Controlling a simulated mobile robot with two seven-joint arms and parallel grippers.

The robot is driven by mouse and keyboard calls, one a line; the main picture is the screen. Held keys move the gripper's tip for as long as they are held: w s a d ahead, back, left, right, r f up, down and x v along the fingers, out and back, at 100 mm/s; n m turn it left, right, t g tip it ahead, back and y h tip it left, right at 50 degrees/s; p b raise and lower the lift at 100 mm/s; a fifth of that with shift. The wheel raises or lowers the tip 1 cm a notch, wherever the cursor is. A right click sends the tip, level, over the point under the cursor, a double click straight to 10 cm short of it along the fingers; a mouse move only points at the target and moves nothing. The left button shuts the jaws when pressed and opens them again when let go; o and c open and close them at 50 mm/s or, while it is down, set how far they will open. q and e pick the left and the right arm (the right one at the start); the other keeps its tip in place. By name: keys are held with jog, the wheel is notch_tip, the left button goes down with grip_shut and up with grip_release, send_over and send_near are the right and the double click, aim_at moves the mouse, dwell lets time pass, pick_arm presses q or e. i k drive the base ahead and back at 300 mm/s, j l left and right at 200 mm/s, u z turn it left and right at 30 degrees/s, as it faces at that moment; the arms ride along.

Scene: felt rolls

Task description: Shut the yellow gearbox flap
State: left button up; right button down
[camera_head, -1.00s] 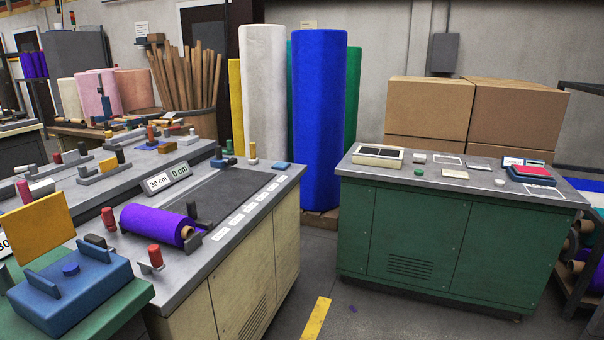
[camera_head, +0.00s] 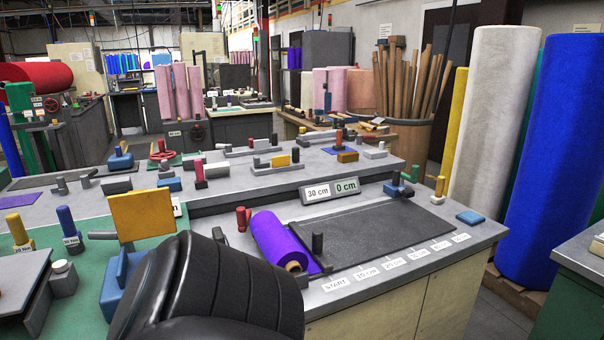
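The yellow flap (camera_head: 143,214) stands raised, close to upright, above the blue gearbox (camera_head: 112,288) on a green bench top at the lower left. A black rounded part of my own arm fills the bottom middle and hides much of the gearbox. Neither of my grippers shows, and I cannot tell from this view whether anything touches the flap.
A purple felt roll (camera_head: 273,240) lies on the grey bench (camera_head: 470,232) to the right, near a dark mat (camera_head: 370,235). Yellow (camera_head: 18,229) and blue (camera_head: 67,222) handled tools stand left of the flap. Tall white (camera_head: 497,120) and blue felt rolls (camera_head: 555,160) stand at right.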

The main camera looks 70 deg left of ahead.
aim_at(145, 214)
jog(key=i+z, duration=0.1)
jog(key=z, duration=5.8)
